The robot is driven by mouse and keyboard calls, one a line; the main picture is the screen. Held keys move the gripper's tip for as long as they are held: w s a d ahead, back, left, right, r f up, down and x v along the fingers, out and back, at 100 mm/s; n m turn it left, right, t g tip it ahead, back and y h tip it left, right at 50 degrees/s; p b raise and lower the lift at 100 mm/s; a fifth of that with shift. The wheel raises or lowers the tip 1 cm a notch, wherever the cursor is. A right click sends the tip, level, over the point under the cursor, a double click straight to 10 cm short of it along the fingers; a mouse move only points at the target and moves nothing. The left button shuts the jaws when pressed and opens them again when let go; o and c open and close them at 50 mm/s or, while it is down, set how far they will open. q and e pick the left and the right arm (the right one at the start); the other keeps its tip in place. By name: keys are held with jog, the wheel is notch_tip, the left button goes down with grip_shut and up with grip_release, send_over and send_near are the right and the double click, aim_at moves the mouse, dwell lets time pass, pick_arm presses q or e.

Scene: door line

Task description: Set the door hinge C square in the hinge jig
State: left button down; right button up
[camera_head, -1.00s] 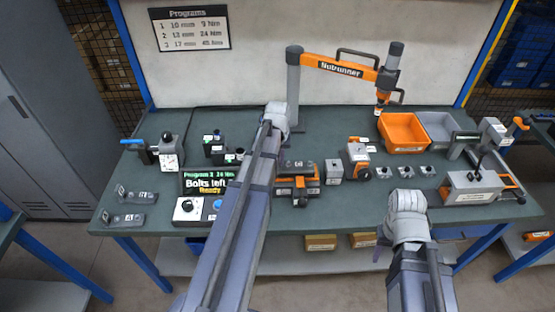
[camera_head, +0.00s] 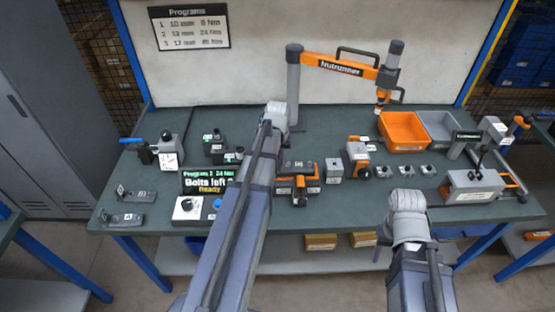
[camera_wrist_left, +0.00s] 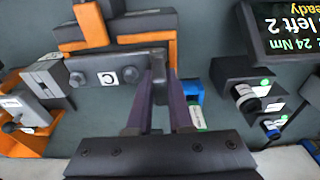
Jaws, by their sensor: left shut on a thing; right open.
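In the head view the hinge (camera_head: 298,164) shows at the jig (camera_head: 284,190), and my arm hides the left jaws. My right gripper (camera_head: 383,238) hangs at the table's front edge, empty, its jaws mostly hidden.
A grey block (camera_head: 334,171) and an orange-grey device (camera_head: 357,158) stand close right of the jig. The display (camera_head: 207,183) and button box (camera_head: 190,208) are to its left. Two more hinges (camera_head: 135,196) lie at the far left. An orange bin (camera_head: 404,132) stands at the back right.

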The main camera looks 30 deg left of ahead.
pick_arm(q)
jog(key=shift+f+b, duration=0.85)
dwell(0.7)
dwell(0.4)
jog(key=c, duration=0.7)
grip_release()
jog(key=shift+c, duration=0.2)
jog(key=shift+r, duration=0.1)
jog(key=shift+r+p, duration=3.5)
jog(key=shift+p, duration=0.05)
jog(key=shift+f, duration=0.1)
